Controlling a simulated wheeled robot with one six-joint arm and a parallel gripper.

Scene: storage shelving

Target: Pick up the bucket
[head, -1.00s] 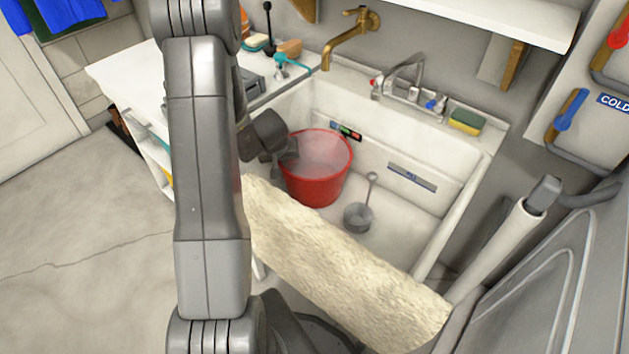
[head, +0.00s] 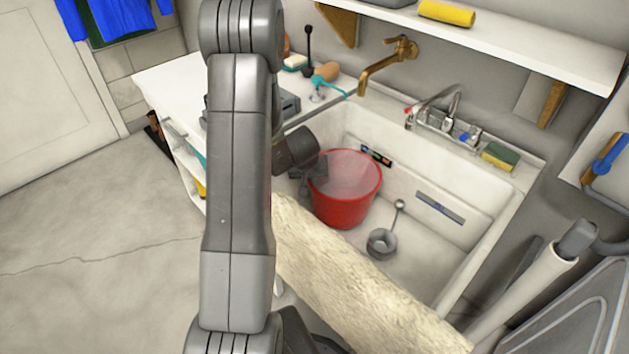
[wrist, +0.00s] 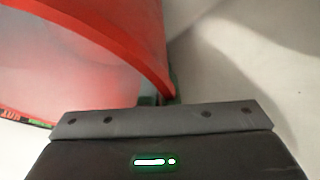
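The red bucket (head: 344,205) stands in the white sink, near its left end, and looks close to upright. Its inside looks pale. My gripper (head: 318,172) is at the bucket's left rim in the head view. In the wrist view the red rim (wrist: 140,45) runs down to my gripper (wrist: 162,99). The dark fingertips sit close together on either side of the bucket wall and look shut on it. Most of the fingers are hidden behind the gripper body. I cannot tell whether the bucket's base touches the sink floor.
The sink (head: 440,262) has a grey ladle (head: 382,242) right of the bucket. A brass tap (head: 388,65) and a steel faucet (head: 435,115) stand behind. A shelf (head: 500,45) hangs above. A pale rough-textured front edge (head: 350,280) lies nearest me. A white counter (head: 165,90) is at left.

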